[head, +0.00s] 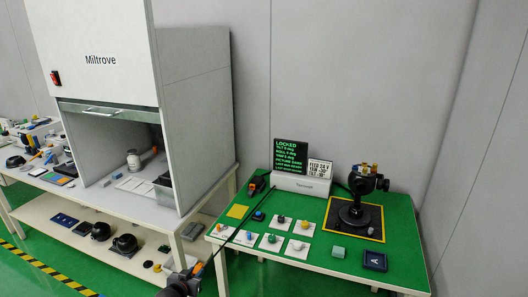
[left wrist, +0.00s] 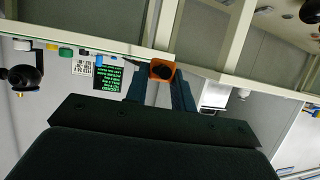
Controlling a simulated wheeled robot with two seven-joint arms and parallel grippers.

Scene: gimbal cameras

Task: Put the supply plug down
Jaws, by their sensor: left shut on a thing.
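The supply plug, with an orange body, shows in the left wrist view (left wrist: 162,70) end-on as an orange ring around a dark centre. My left gripper (left wrist: 160,88) is shut on it, one dark finger on each side. In the head view my left gripper (head: 192,276) is at the bottom edge, in front of the green table's left corner, with the orange plug (head: 198,268) at its tip. A thin black cable (head: 240,228) runs from near the plug up to the table's back left. My right gripper is not in view.
A black-and-orange item (head: 257,184) lies at the back left. A cabinet (head: 185,110) stands left.

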